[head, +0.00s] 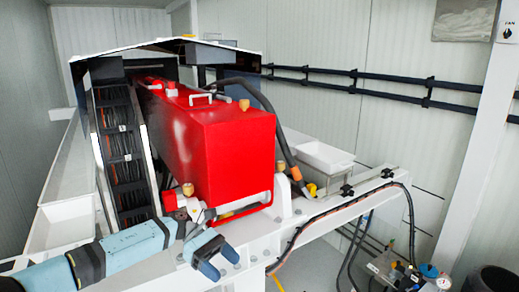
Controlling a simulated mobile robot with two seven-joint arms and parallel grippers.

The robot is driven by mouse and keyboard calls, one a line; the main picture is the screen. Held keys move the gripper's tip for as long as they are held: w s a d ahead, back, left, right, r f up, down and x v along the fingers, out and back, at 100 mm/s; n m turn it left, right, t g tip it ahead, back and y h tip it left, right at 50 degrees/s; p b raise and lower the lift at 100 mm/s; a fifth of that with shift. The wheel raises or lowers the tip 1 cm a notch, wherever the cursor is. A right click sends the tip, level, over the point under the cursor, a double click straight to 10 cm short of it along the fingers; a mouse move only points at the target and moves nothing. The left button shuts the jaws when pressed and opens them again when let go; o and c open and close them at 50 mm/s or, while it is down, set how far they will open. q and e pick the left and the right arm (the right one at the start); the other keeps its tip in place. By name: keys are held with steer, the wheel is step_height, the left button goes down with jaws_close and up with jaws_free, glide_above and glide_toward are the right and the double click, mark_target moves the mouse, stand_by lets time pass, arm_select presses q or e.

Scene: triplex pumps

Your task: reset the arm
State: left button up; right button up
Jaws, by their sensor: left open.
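My left arm (125,253) is light blue with dark bands and reaches in from the lower left. Its gripper (220,262) has dark blue fingertips, spread apart with nothing between them. The gripper is in front of the white frame beam, below the red pump unit (235,150). I cannot tell whether it touches the beam. My right gripper does not show.
A white frame beam (345,208) runs to the right from the red unit. A black hose (262,100) curves over the unit. A white tray (325,157) stands behind the beam. Gauges and fittings (400,272) are at the lower right. A dark cable rack (120,150) stands left of the unit.

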arm_select(q)
steer(key=s+d+f+n+t+h, duration=0.3)
steer(key=s+d+n+t+h, duration=0.3)
steer(key=n, duration=0.5)
steer(key=s+d+f+n+t+h, duration=0.4)
steer(key=n+t, duration=0.3)
steer(key=n, duration=0.5)
steer(key=s+a+f+n+t+y, duration=0.3)
steer(key=s+a+f+n+y, duration=0.6)
steer(key=n, duration=0.8)
steer(key=s+a+f+n+t+y, duration=0.3)
steer(key=s+a+f+n+y, duration=0.7)
steer(key=n, duration=0.8)
steer(key=shift+s+a+f, duration=0.25)
steer(key=shift+s+a, duration=0.95)
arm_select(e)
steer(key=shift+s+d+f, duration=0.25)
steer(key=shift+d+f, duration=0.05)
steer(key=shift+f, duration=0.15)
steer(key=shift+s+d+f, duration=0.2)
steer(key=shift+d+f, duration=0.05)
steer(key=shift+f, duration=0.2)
